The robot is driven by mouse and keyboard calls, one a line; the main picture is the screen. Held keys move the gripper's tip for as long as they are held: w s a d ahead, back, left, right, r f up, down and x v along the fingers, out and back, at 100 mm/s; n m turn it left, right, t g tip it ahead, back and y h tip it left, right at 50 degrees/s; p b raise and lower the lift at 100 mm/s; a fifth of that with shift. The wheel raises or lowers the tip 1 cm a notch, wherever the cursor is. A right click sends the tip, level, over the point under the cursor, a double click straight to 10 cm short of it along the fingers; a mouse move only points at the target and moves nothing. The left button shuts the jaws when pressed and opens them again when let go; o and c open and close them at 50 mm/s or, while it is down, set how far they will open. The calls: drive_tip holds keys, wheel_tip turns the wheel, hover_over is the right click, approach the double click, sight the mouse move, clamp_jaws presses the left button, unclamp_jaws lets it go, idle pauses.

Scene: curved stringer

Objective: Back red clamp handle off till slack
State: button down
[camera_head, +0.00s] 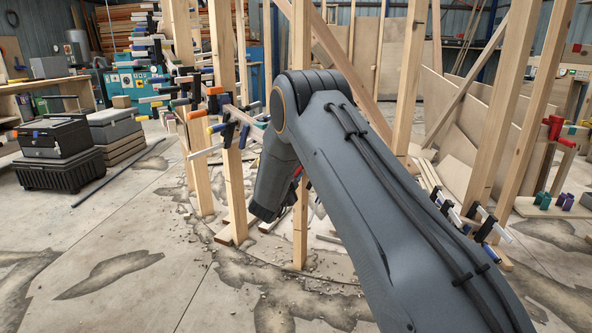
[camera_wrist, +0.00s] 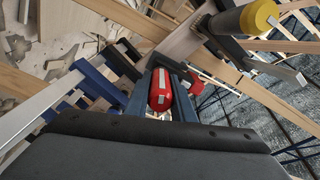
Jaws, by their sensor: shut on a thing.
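The red clamp handle (camera_wrist: 160,90), with a pale stripe along it, sits in the middle of the wrist view. The two dark fingers of my gripper (camera_wrist: 161,92) lie one on each side of it, shut on it. A second red part (camera_wrist: 204,78), perhaps of the same clamp, shows just right of the fingers. In the head view my arm covers most of the work area. A small bit of red (camera_head: 297,173) shows beside my wrist, and my fingers are hidden there.
A yellow-ended clamp handle (camera_wrist: 258,16) is close at upper right in the wrist view, and a blue clamp part (camera_wrist: 98,86) is at left. Wooden posts (camera_head: 300,130) stand around my arm. Several clamps (camera_head: 228,112) line the curved wood. Black cases (camera_head: 60,155) stand at far left.

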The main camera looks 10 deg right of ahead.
drive_tip(key=n+p, duration=0.2)
drive_tip(key=n, duration=0.3)
drive_tip(key=shift+r+n, duration=0.1)
drive_tip(key=shift+n, duration=0.2)
drive_tip(key=n+p, duration=0.1)
drive_tip(key=n, duration=0.4)
drive_tip(key=shift+n+p, duration=0.35)
drive_tip(key=shift+n, duration=0.05)
drive_tip(key=c, duration=1.5)
unclamp_jaws()
drive_tip(key=shift+p+v, duration=0.65)
drive_tip(key=shift+v, duration=3.25)
